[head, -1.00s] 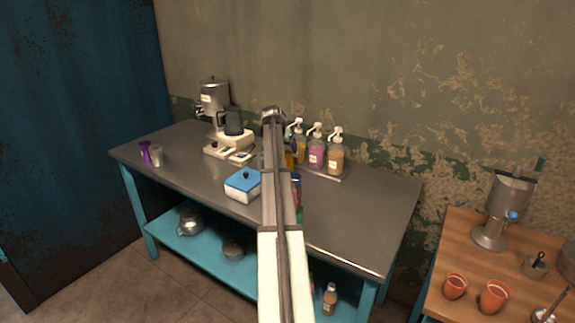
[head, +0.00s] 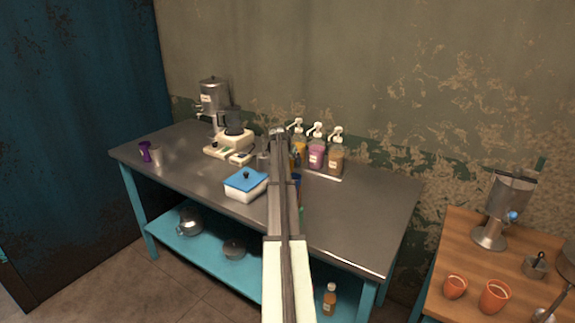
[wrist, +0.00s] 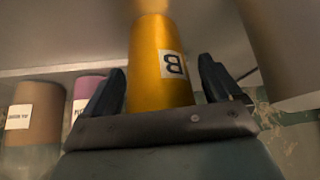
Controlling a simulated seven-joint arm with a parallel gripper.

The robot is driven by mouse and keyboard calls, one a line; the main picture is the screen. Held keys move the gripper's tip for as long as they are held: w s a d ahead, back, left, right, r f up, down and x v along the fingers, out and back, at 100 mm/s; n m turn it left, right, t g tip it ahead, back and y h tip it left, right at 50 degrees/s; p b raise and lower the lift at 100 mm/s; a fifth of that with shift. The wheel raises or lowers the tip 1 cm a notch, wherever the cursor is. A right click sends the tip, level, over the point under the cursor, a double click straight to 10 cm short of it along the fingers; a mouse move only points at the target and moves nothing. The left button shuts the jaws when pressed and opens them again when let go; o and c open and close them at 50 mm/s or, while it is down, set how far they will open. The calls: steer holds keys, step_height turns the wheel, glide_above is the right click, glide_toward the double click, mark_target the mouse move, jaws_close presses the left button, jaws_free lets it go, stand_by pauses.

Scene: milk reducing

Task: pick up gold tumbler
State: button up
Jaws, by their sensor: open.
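The gold tumbler (wrist: 160,75), with a white label reading "B" upside down, fills the middle of the wrist view. My gripper (wrist: 162,66) is open, with one dark finger on each side of the tumbler and a small gap showing on each side. In the head view my arm covers the spot, so the gripper's fingers and the tumbler cannot be made out clearly there.
Pump bottles (head: 317,153) stand in a row at the back of the steel table (head: 330,225). A blue-lidded white box (head: 245,185) sits left of my arm. The table's right end is clear.

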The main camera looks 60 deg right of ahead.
steer(key=shift+r, duration=0.1)
steer(key=c, duration=1.3)
